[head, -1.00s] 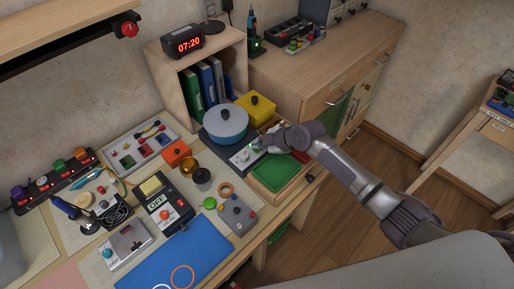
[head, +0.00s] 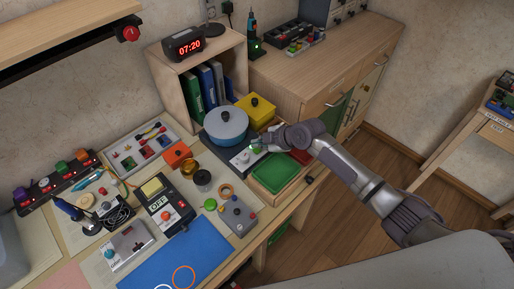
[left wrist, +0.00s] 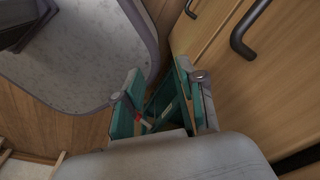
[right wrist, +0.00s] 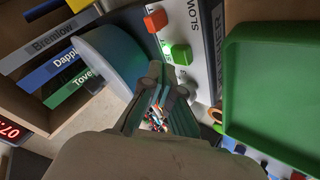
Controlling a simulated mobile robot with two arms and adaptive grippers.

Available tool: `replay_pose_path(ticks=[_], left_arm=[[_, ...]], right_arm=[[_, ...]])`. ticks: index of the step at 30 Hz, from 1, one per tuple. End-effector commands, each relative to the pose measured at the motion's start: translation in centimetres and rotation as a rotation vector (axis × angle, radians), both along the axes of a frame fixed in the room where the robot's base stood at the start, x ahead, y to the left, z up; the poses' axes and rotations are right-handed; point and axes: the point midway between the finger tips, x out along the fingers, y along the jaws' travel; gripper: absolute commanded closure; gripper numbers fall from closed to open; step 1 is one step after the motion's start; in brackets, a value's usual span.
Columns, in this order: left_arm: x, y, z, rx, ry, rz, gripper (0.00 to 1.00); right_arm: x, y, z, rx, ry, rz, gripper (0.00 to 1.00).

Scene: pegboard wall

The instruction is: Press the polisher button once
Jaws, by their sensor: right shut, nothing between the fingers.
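The polisher has a round blue-grey disc (head: 226,125) and a pale control panel (head: 240,160) in front of it. In the right wrist view its panel (right wrist: 203,40) carries the word SLOW, a red button (right wrist: 155,20) and a green button (right wrist: 181,54). The disc (right wrist: 108,55) lies left of the panel. My right gripper (head: 257,146) is shut and empty, over the panel's right end. In the right wrist view its fingertips (right wrist: 166,82) are close to the green button; I cannot tell whether they touch it. My left gripper (left wrist: 160,90) is open and empty, away from the bench.
A green tray (head: 274,172) lies right of the polisher. A yellow box (head: 255,109) and a shelf of binders (head: 208,83) stand behind it. Several devices and a blue mat (head: 180,258) crowd the bench to the left.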

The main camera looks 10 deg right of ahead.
Motion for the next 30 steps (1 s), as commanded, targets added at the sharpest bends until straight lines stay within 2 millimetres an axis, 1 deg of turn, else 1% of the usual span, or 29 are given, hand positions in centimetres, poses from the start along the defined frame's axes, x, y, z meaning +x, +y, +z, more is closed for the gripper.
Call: replay_pose_path(ticks=[5,8,22,30], left_arm=[[0.0,0.0,0.0,0.0,0.0,0.0,0.6],[0.0,0.0,0.3,0.0,0.0,0.0,0.6],[0.0,0.0,3.7,0.0,0.0,0.0,0.6],[0.0,0.0,3.7,0.0,0.0,0.0,0.6]], right_arm=[[0.0,0.0,0.0,0.0,0.0,0.0,1.0],[0.0,0.0,0.4,0.0,-0.001,-0.001,1.0],[0.0,-0.1,4.9,-0.001,0.0,0.0,1.0],[0.0,0.0,5.0,0.001,0.001,-0.001,1.0]])
